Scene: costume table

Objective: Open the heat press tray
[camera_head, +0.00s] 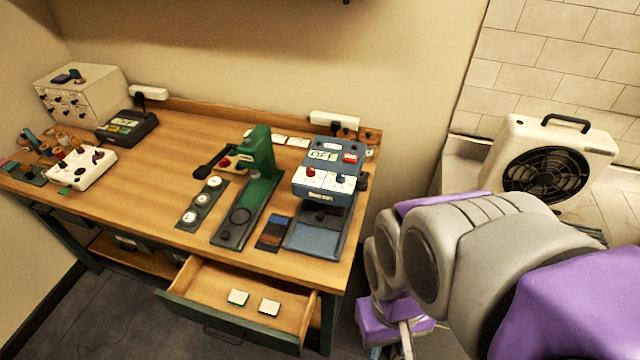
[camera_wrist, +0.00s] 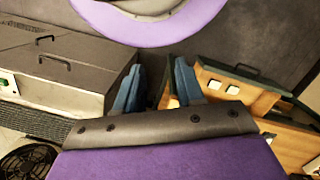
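I cannot tell how far the tray is slid out. My gripper (camera_wrist: 158,88) shows two blue fingers spread apart in the wrist view, with nothing between them. In the head view my arm is low at the right, beside the table and apart from the press; its fingers are mostly hidden there.
An open drawer (camera_head: 190,289) with two white-topped pieces juts out below the table. A green press (camera_head: 256,178) stands left of the heat press, with dark swatches (camera_head: 273,233) between. A fan heater (camera_head: 550,160) stands at the right. A grey box (camera_wrist: 60,75) lies left in the wrist view.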

